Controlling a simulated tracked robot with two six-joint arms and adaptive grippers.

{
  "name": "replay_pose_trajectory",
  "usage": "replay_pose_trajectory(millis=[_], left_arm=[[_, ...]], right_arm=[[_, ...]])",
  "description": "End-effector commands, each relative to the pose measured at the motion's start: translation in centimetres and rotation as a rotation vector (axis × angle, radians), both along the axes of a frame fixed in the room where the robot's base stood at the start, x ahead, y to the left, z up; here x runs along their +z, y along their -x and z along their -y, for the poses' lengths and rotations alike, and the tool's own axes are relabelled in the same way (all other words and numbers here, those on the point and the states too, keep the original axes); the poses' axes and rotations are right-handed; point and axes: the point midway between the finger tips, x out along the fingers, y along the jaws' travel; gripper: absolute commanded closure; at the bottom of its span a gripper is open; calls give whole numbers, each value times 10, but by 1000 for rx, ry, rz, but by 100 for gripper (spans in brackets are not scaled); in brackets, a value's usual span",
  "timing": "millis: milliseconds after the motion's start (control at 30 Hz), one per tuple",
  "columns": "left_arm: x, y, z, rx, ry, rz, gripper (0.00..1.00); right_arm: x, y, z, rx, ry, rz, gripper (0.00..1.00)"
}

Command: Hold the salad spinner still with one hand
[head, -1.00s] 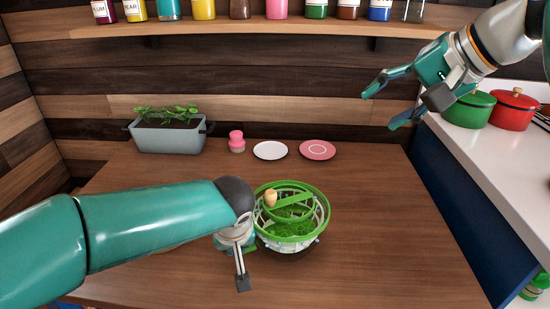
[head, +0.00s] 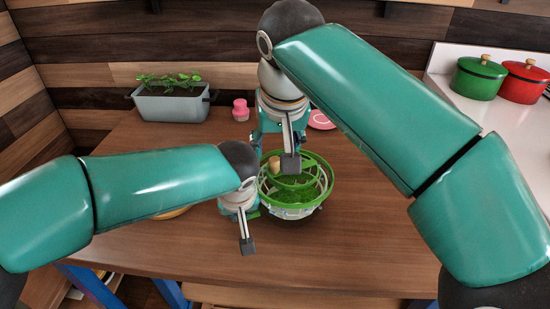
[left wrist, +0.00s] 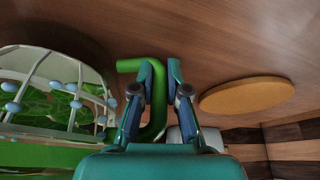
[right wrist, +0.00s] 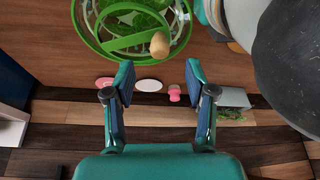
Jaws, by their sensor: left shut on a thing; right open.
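The salad spinner (head: 292,213) is a round basket with a green rim, white ribs and green leaves inside, upright on the wooden table. Its crank has a wooden knob (right wrist: 159,45). In the left wrist view, my left gripper (left wrist: 160,72) is shut on the green side handle (left wrist: 153,128), with the spinner's ribs and blue beads at the left. In the head view, that grip is partly hidden by my left arm. My right gripper (right wrist: 160,75) is open and empty, over the far side of the spinner near the knob. My right wrist partly covers it in the head view.
A round wooden board (left wrist: 247,95) lies left of the spinner, mostly hidden by my left arm in the head view. A grey planter (head: 170,104), a pink-topped jar (head: 240,110) and a pink plate (head: 321,120) stand behind. Pots (head: 478,77) are on the right counter.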

Motion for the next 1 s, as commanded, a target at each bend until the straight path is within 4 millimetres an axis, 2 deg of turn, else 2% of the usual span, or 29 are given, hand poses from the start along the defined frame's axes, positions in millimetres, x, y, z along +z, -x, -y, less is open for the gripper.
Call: replay_pose_trajectory(millis=[100, 333, 500, 767, 867, 1000], left_arm=[[1, 0, 0, 0, 2, 3, 100], [1, 0, 0, 0, 2, 3, 100], [1, 0, 0, 0, 2, 3, 100], [1, 0, 0, 1, 1, 1, 100], [1, 0, 0, 1, 1, 1, 100], [1, 0, 0, 1, 1, 1, 100]], right_arm=[[-21, -8, -1, -2, 2, -3, 45], [-49, -20, -4, -2, 0, -1, 45], [-57, -23, -6, -1, -2, 1, 45], [-58, -23, -6, -1, -2, 1, 45], [-58, -23, -6, -1, -2, 1, 58], [-58, -23, -6, -1, -2, 1, 81]])
